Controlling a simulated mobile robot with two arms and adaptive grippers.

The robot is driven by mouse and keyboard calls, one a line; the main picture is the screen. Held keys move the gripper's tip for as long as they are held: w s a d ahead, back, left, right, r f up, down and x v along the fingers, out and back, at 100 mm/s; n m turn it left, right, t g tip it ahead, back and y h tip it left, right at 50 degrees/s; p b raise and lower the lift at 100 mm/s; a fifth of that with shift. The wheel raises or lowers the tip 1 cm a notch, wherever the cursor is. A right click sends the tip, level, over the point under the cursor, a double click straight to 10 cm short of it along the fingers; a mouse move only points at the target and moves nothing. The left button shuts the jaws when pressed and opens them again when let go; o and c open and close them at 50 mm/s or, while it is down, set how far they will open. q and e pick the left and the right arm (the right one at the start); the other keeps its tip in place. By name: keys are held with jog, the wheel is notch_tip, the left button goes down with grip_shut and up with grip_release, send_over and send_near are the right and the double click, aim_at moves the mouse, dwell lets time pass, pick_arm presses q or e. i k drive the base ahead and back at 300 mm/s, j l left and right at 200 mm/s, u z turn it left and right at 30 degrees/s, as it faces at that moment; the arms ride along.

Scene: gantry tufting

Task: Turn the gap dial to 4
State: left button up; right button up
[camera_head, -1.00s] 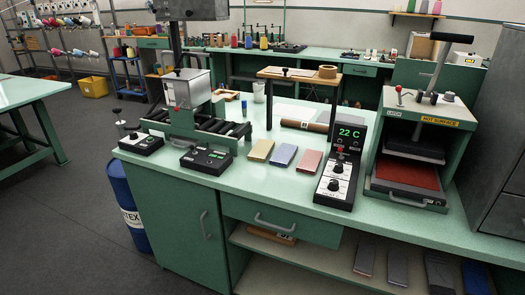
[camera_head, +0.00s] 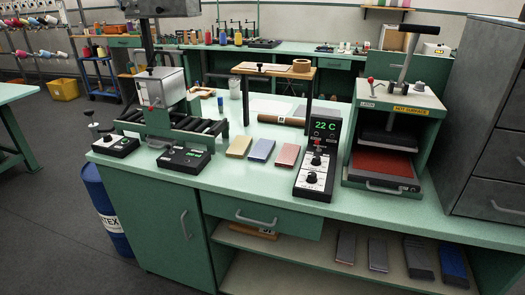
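No label reading "gap" is legible, so I cannot tell for sure which control is the gap dial. A black control box (camera_head: 116,146) with a dark knob stands at the left front corner of the green bench (camera_head: 240,192). A second black box (camera_head: 184,158) with small controls and a green light sits in front of the roller machine (camera_head: 176,128). A taller black control unit (camera_head: 320,160) shows "22 C" in green and has two dark knobs on white scales below. The scale numbers are too small to read. Neither of my grippers is in view.
Yellow, blue and pink blocks (camera_head: 261,149) lie between the roller machine and the tall unit. A heat press (camera_head: 396,140) marked "HOT SURFACE" stands to the right, beside a grey cabinet (camera_head: 486,130). A blue drum (camera_head: 103,212) stands at the bench's left end.

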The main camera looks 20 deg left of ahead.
aim_at(107, 138)
jog(key=u, duration=1.4)
jog(key=i+j, duration=0.4)
jog(key=i+j+z, duration=0.15)
jog(key=i+j, duration=0.25)
jog(key=j, duration=0.2)
